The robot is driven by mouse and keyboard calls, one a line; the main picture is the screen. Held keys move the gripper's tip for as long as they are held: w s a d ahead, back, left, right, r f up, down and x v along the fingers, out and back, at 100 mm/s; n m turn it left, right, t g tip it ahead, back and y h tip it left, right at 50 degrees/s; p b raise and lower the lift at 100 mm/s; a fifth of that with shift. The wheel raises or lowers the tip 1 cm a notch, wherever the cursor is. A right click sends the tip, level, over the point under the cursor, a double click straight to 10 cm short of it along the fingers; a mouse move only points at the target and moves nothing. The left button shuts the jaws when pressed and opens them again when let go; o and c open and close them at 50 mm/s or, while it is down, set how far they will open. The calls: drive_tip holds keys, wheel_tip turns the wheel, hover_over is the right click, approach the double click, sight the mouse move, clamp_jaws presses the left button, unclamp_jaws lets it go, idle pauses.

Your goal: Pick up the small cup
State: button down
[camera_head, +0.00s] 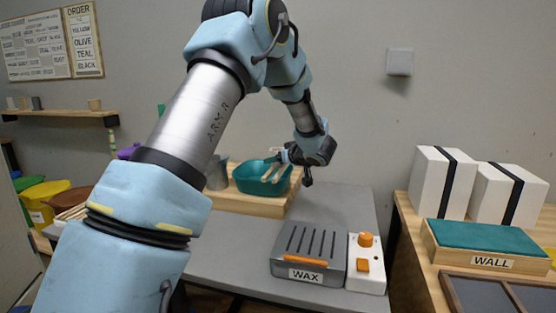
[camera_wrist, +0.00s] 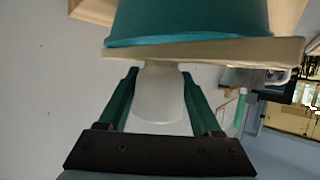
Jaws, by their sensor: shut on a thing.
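In the wrist view, a small pale cup (camera_wrist: 157,97) stands between the two green fingers of my gripper (camera_wrist: 159,84). The fingers are shut on it, one along each side. In the head view, my gripper (camera_head: 274,160) is beside the rim of a teal tub, at the far end of the grey table. I cannot clearly make out the cup in the head view.
The teal tub (camera_head: 262,184) stands on a wooden board (camera_head: 236,204), close to my gripper; a grey container (camera_head: 217,173) is left of it. A grey WAX unit (camera_head: 305,255) with a white control box (camera_head: 366,264) sits nearer. Table between is clear.

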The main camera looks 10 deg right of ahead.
drive_tip(key=shift+r, duration=0.25)
wheel_tip(320, 180, up, 9)
drive_tip(key=shift+r, duration=0.2)
idle(1.1)
idle(0.5)
